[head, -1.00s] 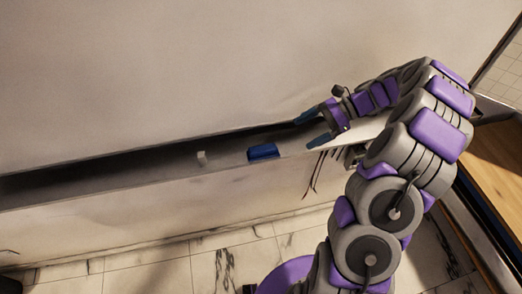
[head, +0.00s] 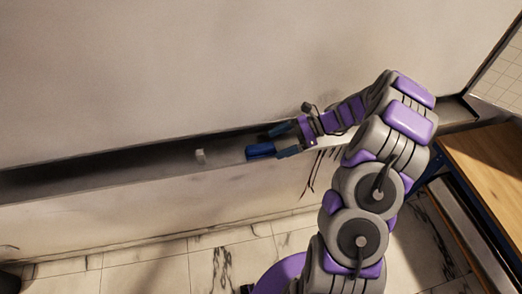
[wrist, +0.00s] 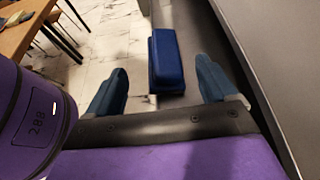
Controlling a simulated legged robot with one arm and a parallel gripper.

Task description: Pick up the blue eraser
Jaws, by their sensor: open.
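The blue eraser (head: 260,151) lies on a narrow ledge (head: 120,176) along the wall. In the wrist view the eraser (wrist: 166,58) is a blue block with a darker near end, lying lengthwise ahead between the finger lines. My gripper (head: 278,142) is open, with its blue fingertips at the eraser's right part in the head view. In the wrist view the fingers of my gripper (wrist: 160,80) stand apart on either side, with the near end of the eraser between them or just ahead. I cannot tell whether a finger touches it.
The wall (head: 150,70) rises behind the ledge. A wooden surface (head: 490,160) is at the right. Marble-tiled floor (head: 170,278) lies below the ledge front.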

